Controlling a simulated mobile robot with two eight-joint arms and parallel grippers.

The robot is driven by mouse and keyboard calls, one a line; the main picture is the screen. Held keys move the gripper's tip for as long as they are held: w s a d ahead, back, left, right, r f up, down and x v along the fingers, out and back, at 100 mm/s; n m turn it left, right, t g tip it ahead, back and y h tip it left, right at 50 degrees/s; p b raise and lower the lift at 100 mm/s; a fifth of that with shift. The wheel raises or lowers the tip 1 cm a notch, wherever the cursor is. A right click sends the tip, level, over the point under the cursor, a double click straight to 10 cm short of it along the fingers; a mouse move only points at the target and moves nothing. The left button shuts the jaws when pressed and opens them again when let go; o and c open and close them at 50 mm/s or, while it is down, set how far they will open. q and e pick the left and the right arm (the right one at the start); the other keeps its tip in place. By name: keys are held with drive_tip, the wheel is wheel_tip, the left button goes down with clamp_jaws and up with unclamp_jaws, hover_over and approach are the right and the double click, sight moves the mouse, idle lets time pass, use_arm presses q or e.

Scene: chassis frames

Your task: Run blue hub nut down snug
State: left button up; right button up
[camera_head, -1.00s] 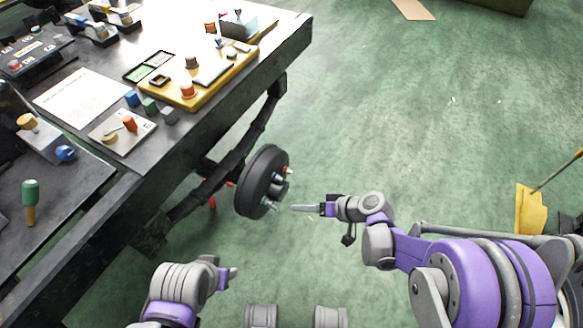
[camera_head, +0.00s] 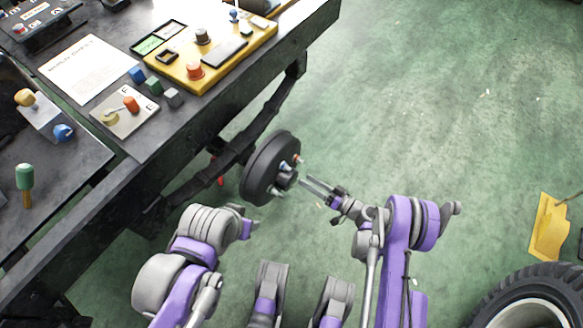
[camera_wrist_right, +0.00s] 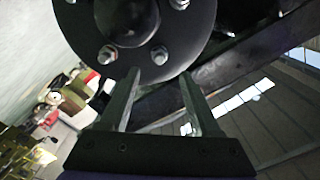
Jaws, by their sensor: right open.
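The dark round wheel hub (camera_head: 258,168) is mounted on the side of the bench frame, its face turned right. I cannot make out a blue nut for sure. My right gripper (camera_head: 305,182) is open and empty, its two fingers pointing left at the hub face, apart from it. In the right wrist view the hub (camera_wrist_right: 192,52) fills the top, and a greyish stud or nut (camera_wrist_right: 158,55) lies ahead between the open fingertips (camera_wrist_right: 160,76). My left gripper (camera_head: 244,226) is low, below the hub; its fingers are unclear.
The dark workbench (camera_head: 130,185) fills the left, carrying a yellow control panel (camera_head: 165,72), a paper sheet (camera_head: 85,68) and several knobs and blocks. A tyre (camera_head: 525,300) lies lower right near a yellow piece (camera_head: 549,228). The green floor right of the hub is mostly clear.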

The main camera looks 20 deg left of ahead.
sight(286, 168)
drive_tip(key=b+x, duration=0.1)
drive_tip(key=x, duration=0.7)
drive_tip(key=shift+w+a, duration=0.15)
drive_tip(key=shift+a, duration=0.1)
clamp_jaws()
